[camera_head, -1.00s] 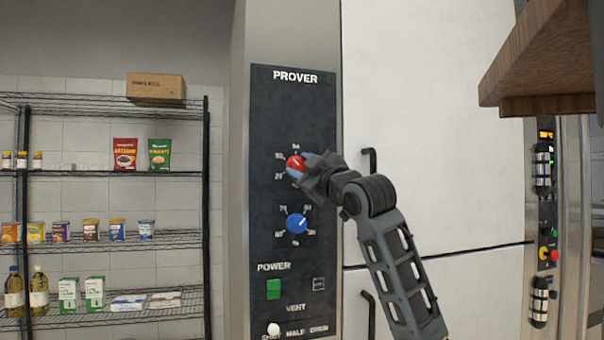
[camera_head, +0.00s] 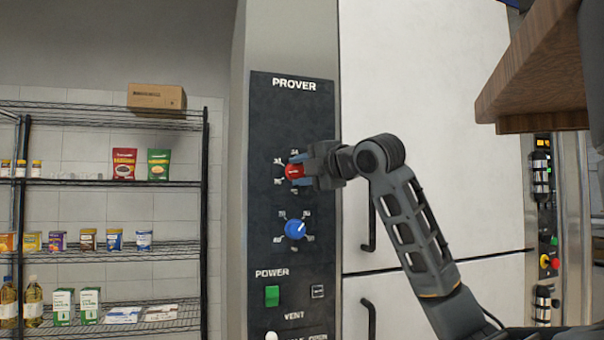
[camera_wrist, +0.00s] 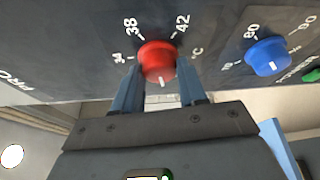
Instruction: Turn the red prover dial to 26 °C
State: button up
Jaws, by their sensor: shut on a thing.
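The red dial (camera_head: 294,172) is the upper knob on the dark prover panel (camera_head: 262,130). My gripper (camera_head: 300,171) reaches it from the right and is shut on it. In the wrist view the red dial (camera_wrist: 157,58) sits between the two blue fingers of my gripper (camera_wrist: 160,80), one on each side. Its white line points down in that view, which is toward the panel's left. The marks 34, 38 and 42 show around its far side there. The number at the line is hidden in the wrist view and too small to read surely in the head view.
A blue dial (camera_head: 295,229) sits just below the red one. Lower are a green power switch (camera_head: 272,296) and a white vent knob (camera_head: 271,337). White doors with a dark handle (camera_head: 370,225) stand at right. A wooden slab (camera_head: 530,85) juts in at upper right.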

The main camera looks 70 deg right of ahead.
jog(key=n+g, duration=0.2)
jog(key=n, duration=0.1)
jog(key=shift+w, duration=0.1)
jog(key=shift+n, duration=0.3)
dwell(0.3)
jog(key=o, duration=1)
jog(key=shift+o, duration=0.2)
jog(key=v, duration=0.8)
jog(key=shift+b, duration=0.35)
